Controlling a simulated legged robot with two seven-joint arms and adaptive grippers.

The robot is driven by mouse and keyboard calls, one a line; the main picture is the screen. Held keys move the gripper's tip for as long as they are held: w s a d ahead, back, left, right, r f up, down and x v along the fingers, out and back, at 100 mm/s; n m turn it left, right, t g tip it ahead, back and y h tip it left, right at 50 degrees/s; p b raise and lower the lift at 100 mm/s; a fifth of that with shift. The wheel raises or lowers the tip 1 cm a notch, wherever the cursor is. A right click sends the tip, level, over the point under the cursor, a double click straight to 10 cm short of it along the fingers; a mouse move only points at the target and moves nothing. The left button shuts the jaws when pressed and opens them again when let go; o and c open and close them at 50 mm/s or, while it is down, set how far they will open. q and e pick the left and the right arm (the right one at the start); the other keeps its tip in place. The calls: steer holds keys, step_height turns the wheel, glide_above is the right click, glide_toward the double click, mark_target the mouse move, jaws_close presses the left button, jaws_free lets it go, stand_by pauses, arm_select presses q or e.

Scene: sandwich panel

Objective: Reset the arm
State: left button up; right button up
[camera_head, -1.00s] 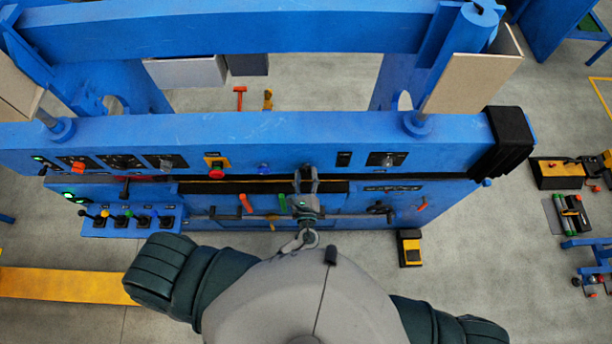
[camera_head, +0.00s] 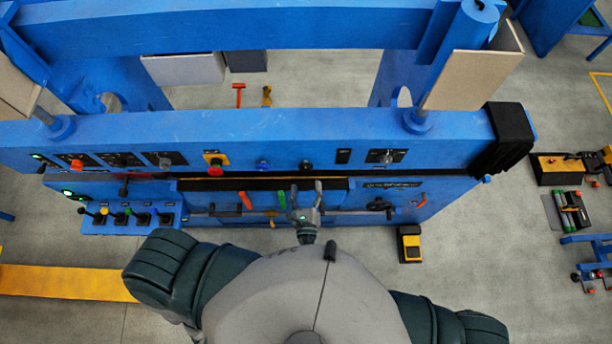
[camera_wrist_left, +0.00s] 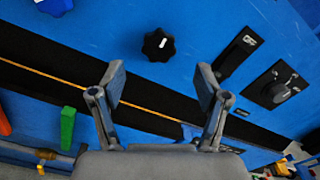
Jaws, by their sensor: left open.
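My left gripper (camera_head: 306,188) is in front of the blue panel, near its middle, with its fingers pointing at the panel. In the left wrist view the left gripper (camera_wrist_left: 160,85) has its fingers spread apart with nothing between them. A black knob (camera_wrist_left: 158,44) shows beyond the fingertips and apart from them; in the head view the black knob (camera_head: 306,165) is just above the gripper. My right gripper is not in view.
A green handle (camera_head: 282,199) and a red handle (camera_head: 245,200) are left of the gripper. Levers (camera_head: 122,217) stand at lower left. A yellow-black box (camera_head: 409,243) is on the floor.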

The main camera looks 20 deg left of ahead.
arm_select(q)
steer(key=shift+v, duration=0.8)
steer(key=s+a+f+n+g+h+b, duration=0.1)
steer(key=s+a+f+n+g, duration=0.15)
steer(key=f, duration=0.75)
steer(key=s+a+f+n+g+b, duration=0.1)
steer(key=s+a+f+n+g, duration=0.2)
steer(key=f, duration=0.8)
steer(key=s+a+f+n+g+h+b, duration=0.15)
steer(key=f+g, duration=0.25)
steer(key=f, duration=0.6)
steer(key=s+a+f+n+g+h+b, duration=0.1)
steer(key=s+a+f+n+g+b, duration=0.1)
steer(key=s+f+n, duration=0.7)
steer(key=s+a+f+n+g+h+b, duration=0.1)
steer(key=s+a+f+n+g, duration=0.4)
steer(key=s+f+n, duration=0.4)
steer(key=s+f, duration=0.2)
steer(key=s, duration=0.3)
steer(key=shift+s+a+f+b, duration=0.2)
steer(key=shift+s+a+b, duration=0.15)
steer(key=shift+s, duration=0.05)
steer(key=shift+h, duration=0.25)
